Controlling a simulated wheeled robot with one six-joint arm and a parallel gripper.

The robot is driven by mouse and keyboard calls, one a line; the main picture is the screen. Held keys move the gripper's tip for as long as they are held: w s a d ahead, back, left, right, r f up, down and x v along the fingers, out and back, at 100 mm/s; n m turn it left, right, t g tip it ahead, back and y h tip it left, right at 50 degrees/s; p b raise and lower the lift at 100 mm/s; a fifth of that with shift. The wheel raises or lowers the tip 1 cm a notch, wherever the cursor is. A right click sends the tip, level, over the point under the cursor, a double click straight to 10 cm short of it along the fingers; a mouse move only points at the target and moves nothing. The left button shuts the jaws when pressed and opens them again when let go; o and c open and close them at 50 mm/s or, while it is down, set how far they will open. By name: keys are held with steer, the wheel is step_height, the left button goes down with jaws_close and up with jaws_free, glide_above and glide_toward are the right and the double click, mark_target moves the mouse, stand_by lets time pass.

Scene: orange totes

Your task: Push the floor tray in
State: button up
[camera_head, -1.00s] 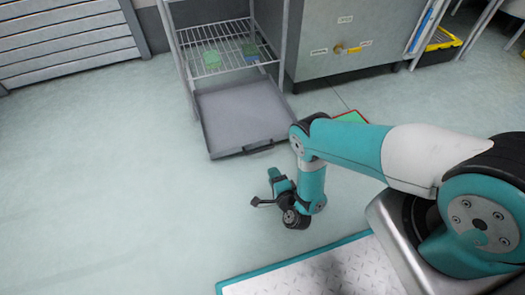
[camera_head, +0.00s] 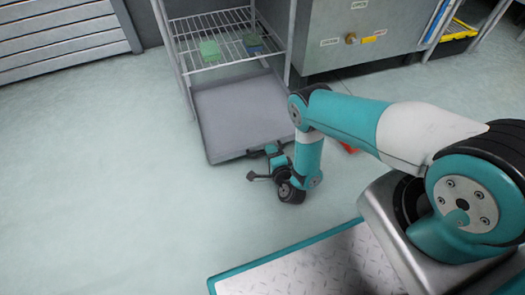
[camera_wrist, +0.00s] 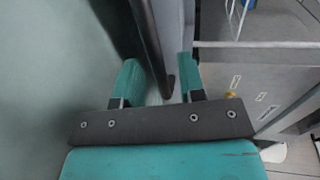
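The floor tray (camera_head: 238,112) is a shallow grey tray with a low rim. It lies on the floor and sticks out from under the wire rack. My gripper (camera_head: 262,165) is low, at the tray's front edge near its right front corner. In the wrist view, the two teal fingers (camera_wrist: 160,80) stand apart. A dark bar, seemingly the tray's front edge or handle (camera_wrist: 151,35), runs into view between them. The fingers partly hide the tray's front handle in the head view. I cannot tell whether they touch the tray.
The wire rack (camera_head: 215,52) above the tray holds green items (camera_head: 209,48). A grey cabinet (camera_head: 350,35) stands to its right. A red object (camera_head: 349,148) lies on the floor behind my arm. The floor (camera_head: 95,170) to the left is clear.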

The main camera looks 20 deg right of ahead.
steer(key=shift+w+f, duration=0.15)
steer(key=shift+w, duration=0.35)
steer(key=shift+a, duration=0.15)
steer(key=shift+a, duration=0.1)
jaws_close()
steer(key=shift+w, duration=0.1)
